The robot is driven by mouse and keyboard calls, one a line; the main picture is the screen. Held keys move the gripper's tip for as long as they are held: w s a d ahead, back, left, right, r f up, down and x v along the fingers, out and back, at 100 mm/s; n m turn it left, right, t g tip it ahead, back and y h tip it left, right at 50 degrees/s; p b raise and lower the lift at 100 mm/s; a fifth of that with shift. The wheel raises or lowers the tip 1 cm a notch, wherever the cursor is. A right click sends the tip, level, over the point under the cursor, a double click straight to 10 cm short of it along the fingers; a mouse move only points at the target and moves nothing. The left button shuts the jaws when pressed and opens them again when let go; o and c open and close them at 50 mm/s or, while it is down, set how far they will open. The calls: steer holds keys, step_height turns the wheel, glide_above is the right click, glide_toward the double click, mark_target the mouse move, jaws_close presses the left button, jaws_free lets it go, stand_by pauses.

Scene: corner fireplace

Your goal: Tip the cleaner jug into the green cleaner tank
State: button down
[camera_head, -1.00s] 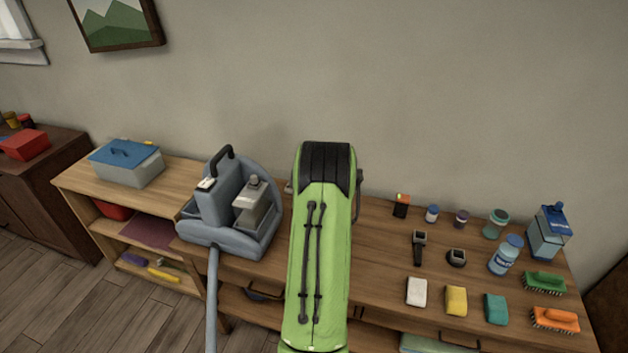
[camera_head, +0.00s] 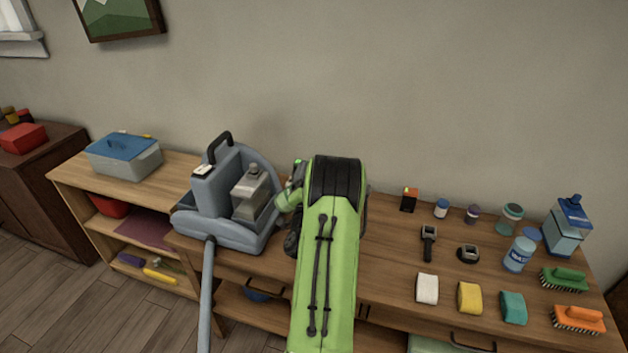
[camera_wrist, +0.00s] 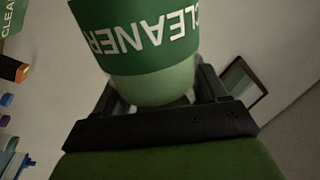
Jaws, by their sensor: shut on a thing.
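The cleaner jug (camera_wrist: 140,40) fills the top middle of the wrist view, with a green label whose "CLEANER" lettering reads upside down and a pale lower part. My gripper (camera_wrist: 158,94) is shut on it, with a dark finger at each side of the pale part. A second green surface (camera_wrist: 10,14) lettered "CLEA" is cut off at the top left of the wrist view; I cannot tell if it is the green cleaner tank. In the head view my own green arm hides the gripper and the jug.
A grey cleaning machine (camera_head: 215,230) with a hose stands left of my arm. On the wooden bench (camera_head: 385,265) to the right are sponges, brushes, a blue-capped bottle (camera_head: 520,252) and a blue jug (camera_head: 567,228).

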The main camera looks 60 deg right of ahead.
step_height(320, 180, down, 2)
steer(key=m+b, duration=0.2)
steer(key=shift+w+f+m+h+b, duration=0.1)
steer(key=shift+f+m+h+b, duration=0.2)
steer(key=shift+m, duration=0.1)
steer(key=shift+r, duration=0.2)
steer(key=shift+w+f+m+g+h+b, duration=0.15)
steer(key=shift+f+m+g+b, duration=0.25)
steer(key=shift+m, duration=0.45)
steer(key=shift+s+f+m+g+h+b, duration=0.1)
steer(key=shift+f+m+g+b, duration=0.35)
steer(key=shift+m, duration=0.35)
steer(key=shift+w+f+m+g+h+b, duration=0.2)
steer(key=shift+f+m+b, duration=0.25)
steer(key=shift+m, duration=0.4)
stand_by(2.4)
steer(key=shift+s, duration=0.15)
steer(key=shift+m, duration=0.3)
steer(key=shift+f+b, duration=0.2)
steer(key=shift+b, duration=0.1)
steer(key=shift+f+m, duration=0.1)
steer(key=shift+m, duration=0.3)
